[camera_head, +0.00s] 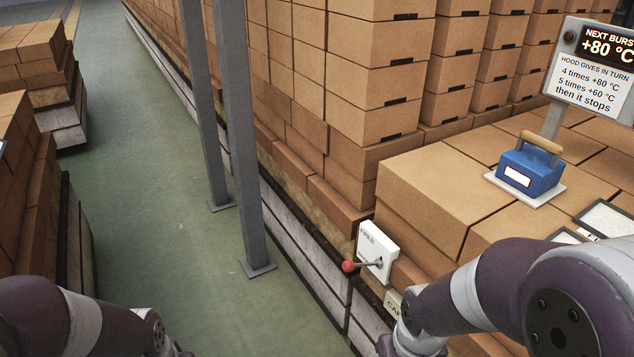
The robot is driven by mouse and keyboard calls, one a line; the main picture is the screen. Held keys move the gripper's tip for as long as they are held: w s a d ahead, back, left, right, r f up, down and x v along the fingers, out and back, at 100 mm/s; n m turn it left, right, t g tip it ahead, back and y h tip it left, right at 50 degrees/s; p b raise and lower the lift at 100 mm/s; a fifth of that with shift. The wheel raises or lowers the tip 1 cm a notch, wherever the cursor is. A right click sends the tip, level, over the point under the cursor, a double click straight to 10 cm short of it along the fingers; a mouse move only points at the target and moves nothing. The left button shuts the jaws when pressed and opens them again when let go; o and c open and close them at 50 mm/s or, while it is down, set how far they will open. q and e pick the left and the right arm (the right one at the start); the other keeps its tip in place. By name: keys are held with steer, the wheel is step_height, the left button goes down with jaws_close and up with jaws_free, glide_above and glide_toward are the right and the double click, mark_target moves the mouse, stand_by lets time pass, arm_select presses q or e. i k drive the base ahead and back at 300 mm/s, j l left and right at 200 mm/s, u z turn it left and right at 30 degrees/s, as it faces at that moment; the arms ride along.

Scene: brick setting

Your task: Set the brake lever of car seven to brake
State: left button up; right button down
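The brake lever (362,265) has a grey rod and a red ball knob (348,266). It sticks out to the left from a white plate (373,240) on the side of the brick-laden car. Small lettering at the plate's top seems to read "FREE"; the lower lettering is partly behind the lever. A cream label (393,304) below begins with "CA"; my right arm hides the rest, so the car's number cannot be read. My arms show at the lower left and lower right, but neither gripper is in view.
A blue block with a wooden handle (530,172) stands on the bricks at right, near a sign (592,75) reading "NEXT BURST +80 °C". Grey posts (237,120) rise left of the car. A green floor aisle (140,200) is clear, with more loaded cars (75,250) at left.

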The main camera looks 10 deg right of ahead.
mark_target(347, 265)
steer(key=i, duration=0.7)
steer(key=i+l, duration=0.1)
steer(key=i, duration=0.6)
steer(key=u, duration=0.05)
